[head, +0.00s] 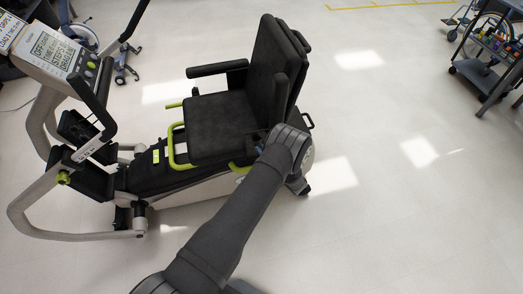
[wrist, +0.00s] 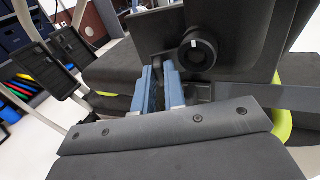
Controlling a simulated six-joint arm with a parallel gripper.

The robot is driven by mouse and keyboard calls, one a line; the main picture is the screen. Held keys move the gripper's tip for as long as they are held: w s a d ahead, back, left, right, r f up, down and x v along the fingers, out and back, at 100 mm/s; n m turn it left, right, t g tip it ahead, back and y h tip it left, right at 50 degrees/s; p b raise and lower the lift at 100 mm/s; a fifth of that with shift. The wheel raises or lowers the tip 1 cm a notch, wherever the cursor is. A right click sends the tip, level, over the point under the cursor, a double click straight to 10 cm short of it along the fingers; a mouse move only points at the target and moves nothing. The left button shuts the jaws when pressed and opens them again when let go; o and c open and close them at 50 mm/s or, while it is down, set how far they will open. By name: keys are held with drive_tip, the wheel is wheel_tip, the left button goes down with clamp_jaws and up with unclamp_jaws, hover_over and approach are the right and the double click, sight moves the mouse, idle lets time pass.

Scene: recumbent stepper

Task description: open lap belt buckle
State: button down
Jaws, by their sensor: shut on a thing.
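My gripper (wrist: 157,76) has two blue fingers, closed around a narrow dark part (wrist: 157,68) beside the seat in the wrist view. I cannot make out whether this part is the lap belt buckle; no belt strap or button is clear in either view. In the head view, my wrist stands at the near side of the stepper's black seat (head: 218,126) and hides most of the gripper. Only a bit of blue shows there beside the wrist.
The backrest (head: 275,70) rises close behind the gripper. A round black knob (wrist: 197,52) is just above the fingers. The armrest (head: 217,69), green frame bar (head: 172,148) and console (head: 60,50) lie to the left. Open floor (head: 400,210) is on the right.

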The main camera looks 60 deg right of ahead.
drive_tip(key=c, duration=1.5)
unclamp_jaws()
drive_tip(key=v, duration=1.7)
drive_tip(key=shift+s+a, duration=0.1)
drive_tip(key=shift+s, duration=0.1)
